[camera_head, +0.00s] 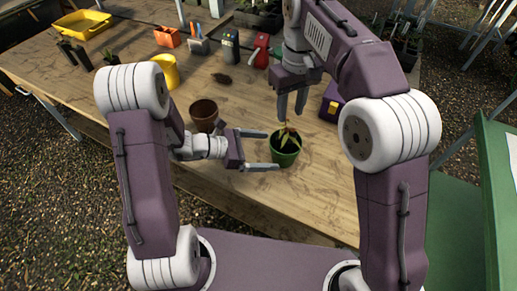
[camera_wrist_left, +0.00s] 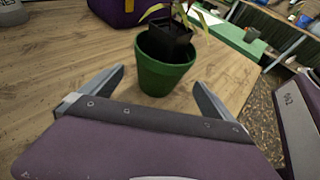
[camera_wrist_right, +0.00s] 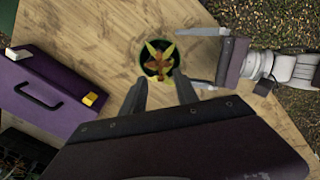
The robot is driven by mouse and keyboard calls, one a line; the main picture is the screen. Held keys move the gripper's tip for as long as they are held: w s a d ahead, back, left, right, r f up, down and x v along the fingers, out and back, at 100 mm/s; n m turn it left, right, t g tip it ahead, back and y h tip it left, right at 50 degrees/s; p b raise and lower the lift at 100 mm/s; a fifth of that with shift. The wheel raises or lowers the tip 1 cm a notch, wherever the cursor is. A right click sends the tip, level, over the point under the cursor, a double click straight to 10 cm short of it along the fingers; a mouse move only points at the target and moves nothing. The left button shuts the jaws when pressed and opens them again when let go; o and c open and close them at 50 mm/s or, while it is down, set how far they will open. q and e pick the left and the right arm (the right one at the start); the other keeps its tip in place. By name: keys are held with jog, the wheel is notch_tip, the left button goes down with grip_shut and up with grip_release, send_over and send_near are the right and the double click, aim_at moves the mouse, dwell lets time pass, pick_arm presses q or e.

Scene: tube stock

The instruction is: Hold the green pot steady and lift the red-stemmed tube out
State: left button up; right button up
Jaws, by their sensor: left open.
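The green pot (camera_head: 285,158) stands upright on the wooden table; it also shows in the left wrist view (camera_wrist_left: 160,77). A black square tube (camera_wrist_left: 166,42) sits in it, holding a plant with reddish stems and yellow-green leaves (camera_wrist_right: 158,58). My left gripper (camera_head: 266,150) is open, its fingers low and pointing at the pot from the left. The pot is at the mouth of the fingers, with no clear contact. My right gripper (camera_head: 291,111) is open and empty above the plant, fingers pointing down. The fingers also show in the right wrist view (camera_wrist_right: 162,90), apart from the plant.
A brown pot (camera_head: 203,113) stands close to my left wrist. A purple box (camera_wrist_right: 40,95) with a black handle and yellow latch lies near the right gripper. A yellow pot (camera_head: 164,72), red and grey items, and a yellow tray (camera_head: 82,24) stand farther back.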

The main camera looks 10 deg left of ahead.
aim_at(287, 135)
pick_arm(q)
jog(key=x, duration=0.7)
jog(key=shift+f, duration=0.1)
jog(key=c, duration=1.3)
jog(key=shift+c, duration=0.2)
pick_arm(e)
jog(key=o, duration=0.3)
jog(key=n, duration=0.7)
jog(key=shift+d+f+n, duration=0.1)
jog(key=shift+f+n, duration=0.15)
jog(key=shift+n, duration=0.15)
notch_tip(287, 135, down, 12)
